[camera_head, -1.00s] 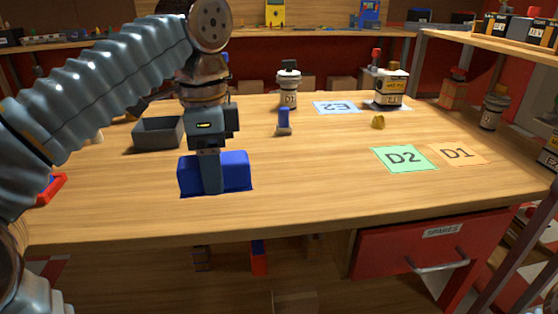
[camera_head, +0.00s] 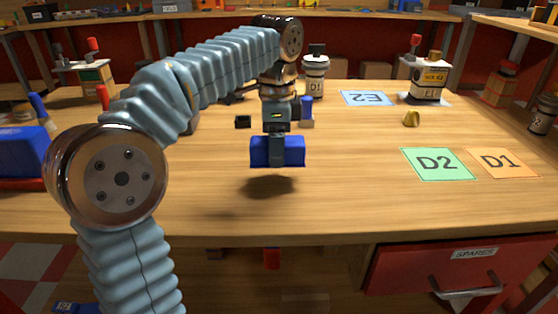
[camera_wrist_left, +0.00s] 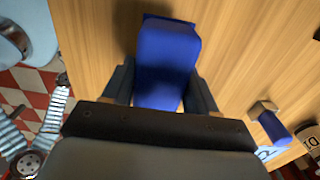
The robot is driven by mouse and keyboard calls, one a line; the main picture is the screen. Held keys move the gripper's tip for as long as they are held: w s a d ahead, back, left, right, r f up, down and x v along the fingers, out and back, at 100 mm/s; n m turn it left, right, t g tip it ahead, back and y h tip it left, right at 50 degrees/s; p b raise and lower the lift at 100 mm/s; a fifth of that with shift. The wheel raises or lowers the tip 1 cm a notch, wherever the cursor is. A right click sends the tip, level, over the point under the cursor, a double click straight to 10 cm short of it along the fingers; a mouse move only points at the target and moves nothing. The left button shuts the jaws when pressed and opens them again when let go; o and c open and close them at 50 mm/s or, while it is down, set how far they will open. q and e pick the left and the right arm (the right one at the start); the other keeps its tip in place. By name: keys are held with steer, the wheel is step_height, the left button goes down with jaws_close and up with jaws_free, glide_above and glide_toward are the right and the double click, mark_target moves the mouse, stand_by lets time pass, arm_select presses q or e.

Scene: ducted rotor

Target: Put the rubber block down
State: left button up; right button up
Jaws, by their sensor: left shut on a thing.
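The rubber block (camera_head: 292,152) is blue and box-shaped. My left gripper (camera_head: 277,155) points down and is shut on it. The block hangs above the wooden tabletop (camera_head: 340,205), with a dark shadow on the wood below it. In the left wrist view the block (camera_wrist_left: 167,60) fills the space between the two dark fingers of the left gripper (camera_wrist_left: 160,90). My right gripper is in neither view.
A green D2 card (camera_head: 437,165) and an orange D1 card (camera_head: 502,163) lie at the right. A blue E2 card (camera_head: 367,98), a yellow piece (camera_head: 411,119) and a blue-handled item (camera_head: 307,112) lie farther back. The front middle is clear.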

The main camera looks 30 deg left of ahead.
mark_target(278, 175)
arm_select(q)
steer(key=shift+w+f, duration=0.2)
steer(key=shift+f, duration=0.1)
steer(key=shift+w+f+b, duration=0.2)
steer(key=shift+f, duration=0.75)
steer(key=shift+w+f+b, duration=0.15)
steer(key=shift+f, duration=0.75)
steer(key=shift+f, duration=0.2)
steer(key=o, duration=0.9)
steer(key=shift+o, duration=0.2)
step_height(278, 175, up, 11)
steer(key=p, duration=0.2)
steer(key=shift+r+p, duration=0.2)
steer(key=shift+p, duration=0.15)
steer(key=shift+r, duration=0.5)
